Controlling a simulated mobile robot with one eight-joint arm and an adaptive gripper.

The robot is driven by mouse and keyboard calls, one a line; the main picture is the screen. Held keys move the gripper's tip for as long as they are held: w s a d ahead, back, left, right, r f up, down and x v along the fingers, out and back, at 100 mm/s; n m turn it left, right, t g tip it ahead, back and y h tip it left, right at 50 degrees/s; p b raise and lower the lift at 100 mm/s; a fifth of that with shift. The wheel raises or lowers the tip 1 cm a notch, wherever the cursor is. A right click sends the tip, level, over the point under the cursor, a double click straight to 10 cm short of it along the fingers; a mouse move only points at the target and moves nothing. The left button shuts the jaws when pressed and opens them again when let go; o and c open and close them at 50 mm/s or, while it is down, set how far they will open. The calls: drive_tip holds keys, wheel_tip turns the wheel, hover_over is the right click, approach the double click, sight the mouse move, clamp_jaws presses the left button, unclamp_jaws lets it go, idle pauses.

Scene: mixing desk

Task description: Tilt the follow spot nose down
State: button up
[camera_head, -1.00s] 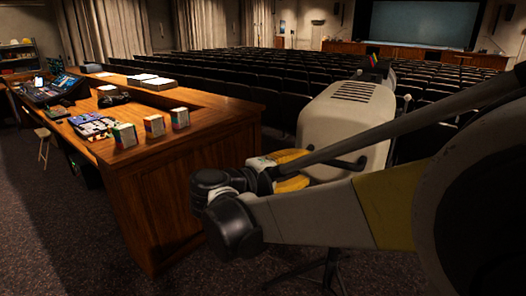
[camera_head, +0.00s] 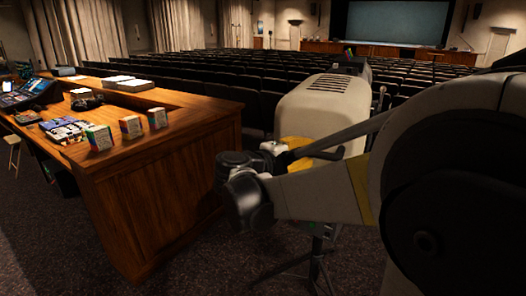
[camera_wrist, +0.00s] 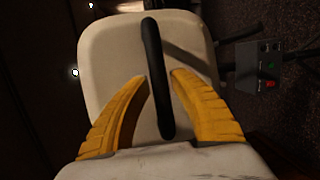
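The follow spot (camera_head: 325,106) is a large cream housing with vent slots on top, on a dark tripod stand at right of centre in the head view. Its back panel (camera_wrist: 110,50) fills the middle of the wrist view. A black bar handle (camera_wrist: 153,70) stands out from that panel. In the head view my arm hides much of my gripper and the lower housing.
A wooden desk (camera_head: 165,180) stands at left, with several small boxes (camera_head: 130,127) near its edge and a mixing console (camera_head: 28,93) farther off. Rows of dark seats (camera_head: 240,75) lie behind. A small control box with a red button (camera_wrist: 268,75) shows beside the housing in the wrist view.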

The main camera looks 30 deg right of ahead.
clamp_jaws()
drive_tip(key=r+p, duration=0.3)
drive_tip(key=p, duration=0.1)
drive_tip(key=r+y+p, duration=0.1)
drive_tip(key=r+p, duration=0.2)
drive_tip(key=r, duration=0.1)
drive_tip(key=r+y+p, duration=0.1)
drive_tip(key=r+p, duration=0.3)
drive_tip(key=shift+w+d+r+n+g+p, duration=0.2)
drive_tip(key=shift+d+n+g+p, duration=0.1)
drive_tip(key=shift+d+n, duration=0.1)
drive_tip(key=shift+w+r+y+p, duration=0.2)
drive_tip(key=shift+r+y+p, duration=0.1)
drive_tip(key=shift+r+p, duration=0.3)
drive_tip(key=shift+o, duration=2.3)
unclamp_jaws()
drive_tip(key=shift+o, duration=0.3)
drive_tip(key=shift+s+d, duration=0.1)
drive_tip(key=shift+d, duration=0.1)
drive_tip(key=shift+a, duration=0.2)
